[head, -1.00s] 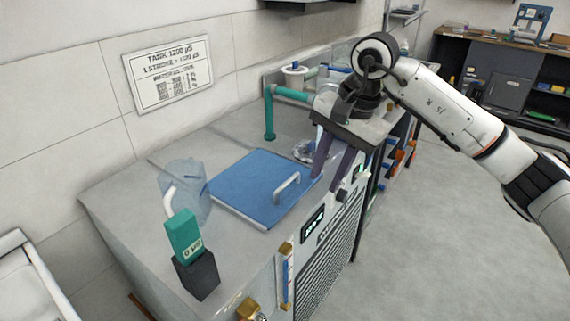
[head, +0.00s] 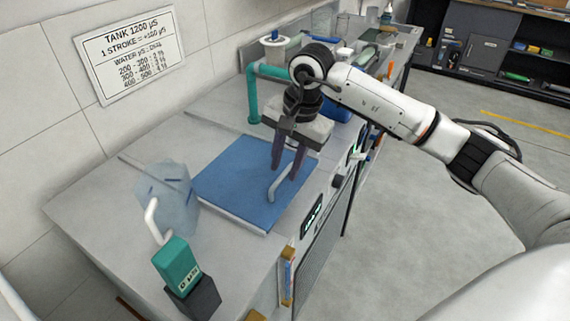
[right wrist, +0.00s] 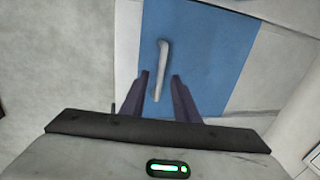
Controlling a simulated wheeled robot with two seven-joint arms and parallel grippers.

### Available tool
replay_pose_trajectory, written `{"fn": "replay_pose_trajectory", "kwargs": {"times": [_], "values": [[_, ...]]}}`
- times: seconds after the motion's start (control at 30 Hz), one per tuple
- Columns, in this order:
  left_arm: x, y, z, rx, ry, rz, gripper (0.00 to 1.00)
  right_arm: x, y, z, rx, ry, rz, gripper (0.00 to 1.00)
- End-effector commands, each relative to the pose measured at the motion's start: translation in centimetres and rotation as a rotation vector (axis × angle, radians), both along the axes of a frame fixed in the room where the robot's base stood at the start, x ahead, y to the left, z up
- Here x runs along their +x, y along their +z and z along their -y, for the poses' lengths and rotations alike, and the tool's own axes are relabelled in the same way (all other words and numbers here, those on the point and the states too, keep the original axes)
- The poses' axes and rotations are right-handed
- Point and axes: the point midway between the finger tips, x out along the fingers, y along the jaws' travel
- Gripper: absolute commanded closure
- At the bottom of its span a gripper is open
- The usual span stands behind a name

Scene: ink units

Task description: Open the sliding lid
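The sliding lid (head: 235,178) is a flat blue panel lying on the grey top of the unit, with a pale bar handle (head: 276,187) near its right edge. In the right wrist view the blue lid (right wrist: 215,50) fills the upper middle. My right gripper (head: 284,172) points down over the lid at the handle. Its dark fingers are apart, and in the right wrist view the handle (right wrist: 162,58) appears between the fingertips (right wrist: 160,76). I cannot tell whether they touch it. My left gripper is not in view.
A clear beaker (head: 168,200) and a green meter (head: 176,264) on a dark block stand left of the lid. A teal pipe (head: 253,95) rises behind it. A wall sign (head: 128,53) hangs above. The floor at right is clear.

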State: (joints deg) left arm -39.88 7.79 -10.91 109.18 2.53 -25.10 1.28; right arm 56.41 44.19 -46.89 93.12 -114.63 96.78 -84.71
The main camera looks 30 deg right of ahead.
Motion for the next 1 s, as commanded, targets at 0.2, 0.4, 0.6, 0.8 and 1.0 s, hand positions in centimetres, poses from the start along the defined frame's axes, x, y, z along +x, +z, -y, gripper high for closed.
{"fn": "replay_pose_trajectory", "kwargs": {"times": [0.2,0.4,0.6,0.8,1.0], "values": [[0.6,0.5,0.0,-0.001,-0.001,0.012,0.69,0.2,-1.1,-0.1,-0.001,0.0,-0.001,0.72],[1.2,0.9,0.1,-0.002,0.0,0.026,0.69,0.2,-1.1,-0.1,-0.001,0.0,0.0,0.72],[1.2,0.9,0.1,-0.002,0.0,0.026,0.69,0.2,-1.1,-0.1,-0.001,0.0,0.0,1.0],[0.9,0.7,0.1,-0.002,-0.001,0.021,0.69,0.2,-1.1,-0.1,-0.001,0.0,0.0,1.0],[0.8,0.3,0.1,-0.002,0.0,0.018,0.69,0.7,-1.1,0.4,-0.002,-0.019,0.002,1.0]]}}
